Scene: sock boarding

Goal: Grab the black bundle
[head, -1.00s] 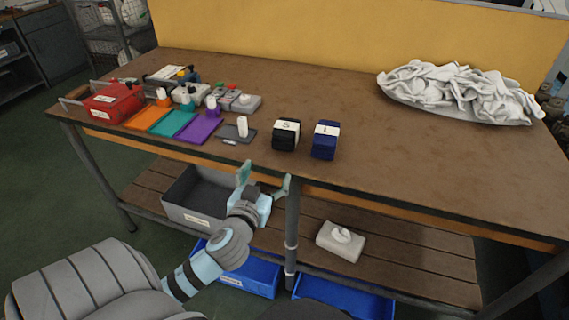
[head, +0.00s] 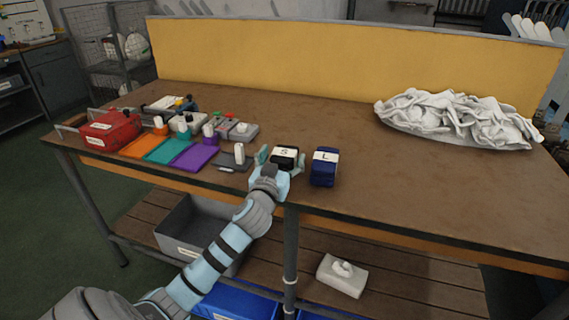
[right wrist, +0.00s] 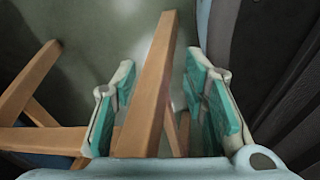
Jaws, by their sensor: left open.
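The black bundle (head: 287,153), with a white band marked S, sits near the front edge of the table in the head view. My left gripper (head: 281,160) is open at the bundle, one finger on its left side and one on its right. The gripper partly hides the bundle's front, and I cannot tell whether the fingers touch it. My right gripper (right wrist: 162,88) shows only in the right wrist view. It is open, with its green-padded fingers apart.
A blue bundle (head: 325,168) marked L stands just right of the black one. A small grey tray (head: 233,164) with a white-capped bottle lies to the left. A white cloth heap (head: 455,120) lies at the back right. In the right wrist view, wooden bars (right wrist: 152,90) show beyond the fingers.

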